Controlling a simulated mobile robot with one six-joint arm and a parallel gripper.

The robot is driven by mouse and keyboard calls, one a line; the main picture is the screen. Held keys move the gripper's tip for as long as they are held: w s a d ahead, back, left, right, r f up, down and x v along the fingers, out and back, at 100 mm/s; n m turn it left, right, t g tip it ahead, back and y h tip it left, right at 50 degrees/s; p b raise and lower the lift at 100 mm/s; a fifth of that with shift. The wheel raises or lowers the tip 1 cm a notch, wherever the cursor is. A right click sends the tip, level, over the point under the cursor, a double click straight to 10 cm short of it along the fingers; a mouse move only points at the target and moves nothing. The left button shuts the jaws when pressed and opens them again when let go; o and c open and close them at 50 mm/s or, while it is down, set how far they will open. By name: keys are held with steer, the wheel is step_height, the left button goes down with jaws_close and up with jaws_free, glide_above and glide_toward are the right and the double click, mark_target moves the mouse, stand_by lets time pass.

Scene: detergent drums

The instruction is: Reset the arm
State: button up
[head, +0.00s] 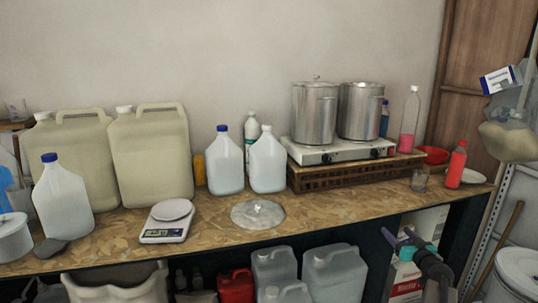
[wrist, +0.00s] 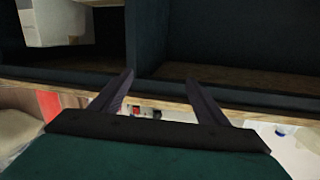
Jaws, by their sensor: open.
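My gripper (head: 398,236) is at the lower right of the head view, just in front of the worktop's front edge. Its two purple fingers stand apart and nothing shows between them. In the wrist view my gripper (wrist: 158,80) also shows open and empty, with dark shelf compartments beyond the fingertips. My forearm runs down to the bottom edge of the head view.
The wooden worktop (head: 325,211) carries drums, jugs, a scale (head: 167,228), a glass lid (head: 258,214) and two steel pots (head: 314,113) on a hotplate. A glass (head: 419,180) and red bottle (head: 456,165) stand near my gripper. A white-red box (head: 404,282) sits below.

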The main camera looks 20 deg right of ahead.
steer(key=w+a+f+y, duration=0.1)
steer(key=w+a+f, duration=0.2)
steer(key=a+f, duration=0.35)
steer(key=w+a+f+m+y, duration=0.1)
steer(key=w+a+f, duration=0.25)
steer(key=a, duration=0.55)
steer(key=w+a+f, duration=0.4)
steer(key=a, duration=0.4)
steer(key=s+a+f+m+g, duration=0.1)
steer(key=s+a+f+g, duration=0.1)
steer(key=a+f, duration=0.65)
steer(key=s+a+f+g, duration=0.3)
steer(key=a+f, duration=0.5)
steer(key=f, duration=0.1)
steer(key=s+a+f+g+h, duration=0.1)
steer(key=s+a+f+g, duration=0.35)
steer(key=s+f, duration=0.45)
steer(key=s+a+f+g, duration=0.3)
steer(key=s+a+f, duration=0.3)
steer(key=s, duration=0.6)
steer(key=s+a+n+g+y, duration=0.1)
steer(key=s+g, duration=0.3)
steer(key=s, duration=0.7)
steer(key=s+a+n+g+y, duration=0.1)
steer(key=s+a+n+g, duration=0.3)
steer(key=s, duration=0.7)
steer(key=shift+s+r+g, duration=0.15)
steer(key=shift+s+g, duration=0.15)
steer(key=shift+g, duration=0.45)
